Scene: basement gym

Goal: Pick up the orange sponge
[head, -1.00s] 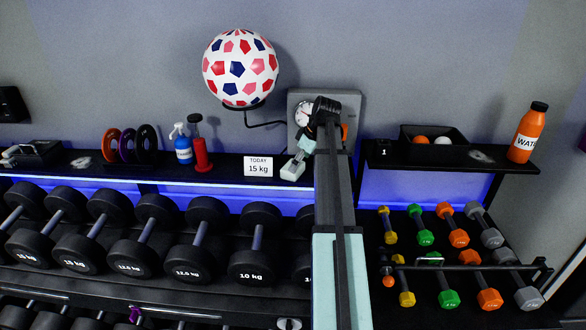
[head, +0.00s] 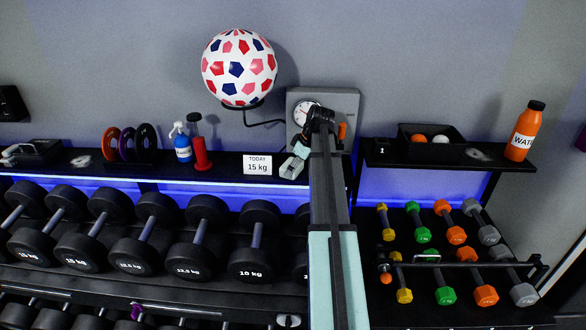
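An orange piece (head: 342,131) shows just right of my arm, in front of the grey wall box. My arm hides part of it, and I cannot tell whether it is the sponge. No other thing is clearly an orange sponge. My arm rises through the middle of the head view to a dark joint in front of the grey box. A pale teal piece, seemingly part of my arm, shows left of that joint above the shelf. My gripper's fingers cannot be made out; they seem hidden behind the arm.
A pale block (head: 291,168) sits on the shelf beside the "TODAY 15 kg" sign (head: 257,165). Left are a red bottle (head: 202,155) and a blue spray bottle (head: 181,145). Right are a black tray (head: 452,156) with balls and an orange water bottle (head: 525,132). Dumbbell racks lie below.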

